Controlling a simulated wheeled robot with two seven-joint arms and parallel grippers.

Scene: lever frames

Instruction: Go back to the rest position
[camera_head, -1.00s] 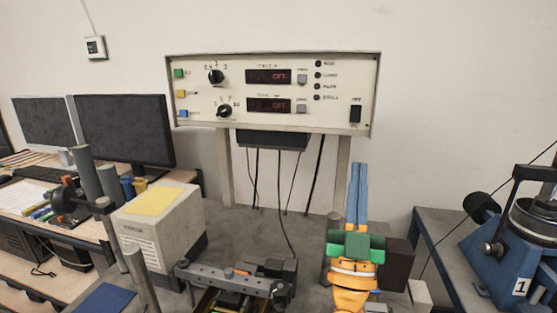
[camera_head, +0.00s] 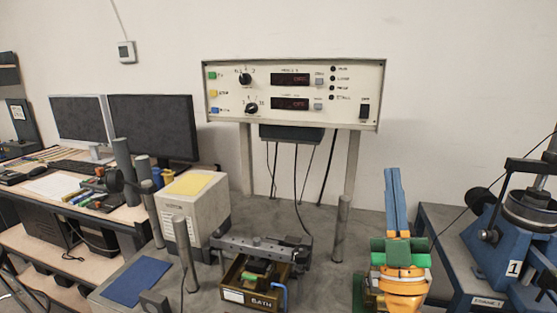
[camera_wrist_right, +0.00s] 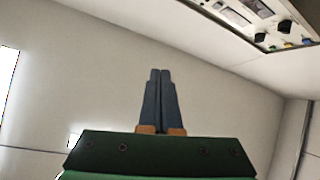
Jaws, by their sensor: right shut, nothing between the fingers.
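My right gripper (camera_head: 395,200) stands upright at the right of the grey bench in the head view, its blue fingers pointing up and pressed together. In the right wrist view the same gripper (camera_wrist_right: 158,85) shows its two fingers side by side with nothing between them, against the plain wall. It is apart from the control panel (camera_head: 295,93), which is to its upper left in the head view. The panel also shows at the upper right of the wrist view (camera_wrist_right: 245,22). My left gripper is in neither view.
A bath box (camera_head: 253,295) with a clamp bar stands on the grey bench, left of a metal post (camera_head: 342,228). A beige box (camera_head: 207,215) with a yellow note (camera_head: 189,184) is further left. A blue machine (camera_head: 510,235) is at right. Monitors (camera_head: 153,127) stand at the left.

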